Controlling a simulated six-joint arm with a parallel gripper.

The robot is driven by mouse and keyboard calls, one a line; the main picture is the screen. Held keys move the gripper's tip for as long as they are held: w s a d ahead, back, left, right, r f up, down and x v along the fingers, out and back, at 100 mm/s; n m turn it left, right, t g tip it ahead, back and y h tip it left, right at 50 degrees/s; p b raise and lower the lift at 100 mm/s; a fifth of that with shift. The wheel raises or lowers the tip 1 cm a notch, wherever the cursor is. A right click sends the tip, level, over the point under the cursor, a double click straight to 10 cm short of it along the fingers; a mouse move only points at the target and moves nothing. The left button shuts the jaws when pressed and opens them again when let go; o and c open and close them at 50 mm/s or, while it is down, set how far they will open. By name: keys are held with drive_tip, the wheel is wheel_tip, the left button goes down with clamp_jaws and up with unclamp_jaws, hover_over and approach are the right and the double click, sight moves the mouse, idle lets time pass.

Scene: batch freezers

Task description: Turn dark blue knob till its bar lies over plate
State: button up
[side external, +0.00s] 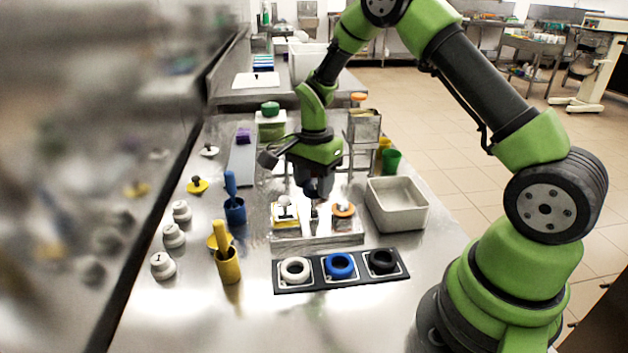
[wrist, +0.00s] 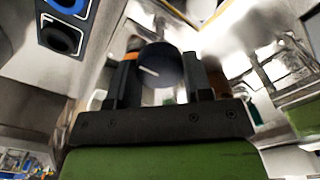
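The dark blue knob (wrist: 162,65) is round with a short white bar on its face. In the wrist view it sits between the two fingers of my gripper (wrist: 160,82) and nearly fills the gap. I cannot tell whether the fingers press on it. In the side view my gripper (side external: 318,190) points down over the steel panel (side external: 318,238), and the knob is mostly hidden at the fingertips. A yellow plate (side external: 276,221) with a white-topped part stands left of the gripper. An orange round part (side external: 343,209) sits to the right. No plate under the bar can be made out.
A black strip with a white ring (side external: 295,270), a blue ring (side external: 339,265) and a black ring (side external: 381,261) lies in front. A grey bin (side external: 398,205) stands right. Yellow (side external: 229,265) and blue (side external: 235,211) cups with handled tools stand left.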

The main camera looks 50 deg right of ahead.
drive_tip(key=shift+c, duration=0.7)
drive_tip(key=shift+n, duration=0.3)
drive_tip(key=n, duration=0.3)
drive_tip(key=shift+n, duration=0.3)
drive_tip(key=n, duration=0.4)
drive_tip(key=shift+n, duration=0.3)
drive_tip(key=n, duration=0.4)
drive_tip(key=shift+n, duration=2.5)
